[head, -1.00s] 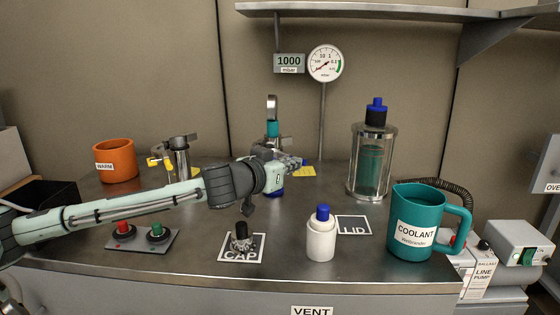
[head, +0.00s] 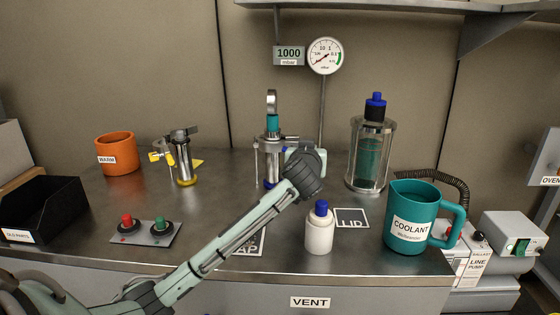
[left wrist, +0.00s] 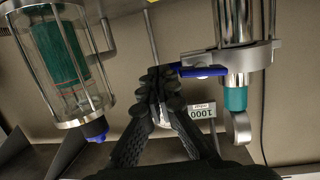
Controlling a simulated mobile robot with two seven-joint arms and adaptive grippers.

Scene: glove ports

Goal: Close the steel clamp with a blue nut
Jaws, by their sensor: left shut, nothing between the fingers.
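The steel clamp (head: 286,138) sits around the upright steel tube with a teal section at the back centre. In the left wrist view, upside down, the clamp (left wrist: 252,54) rings the tube, and its blue nut part (left wrist: 204,71) sticks out to the left. My left gripper (left wrist: 164,76) is shut and empty, its fingertips close beside the blue part's outer end; I cannot tell whether they touch. In the head view my left wrist is just right of the clamp and hides the fingers and much of the blue nut. My right gripper is in neither view.
A caged glass vessel (head: 370,158) stands close right of my wrist. A white bottle (head: 319,230) and teal coolant jug (head: 411,232) stand in front. A yellow-marked steel fitting (head: 183,160), orange pot (head: 117,156) and button panel (head: 144,232) are left. A gauge (head: 325,56) hangs behind.

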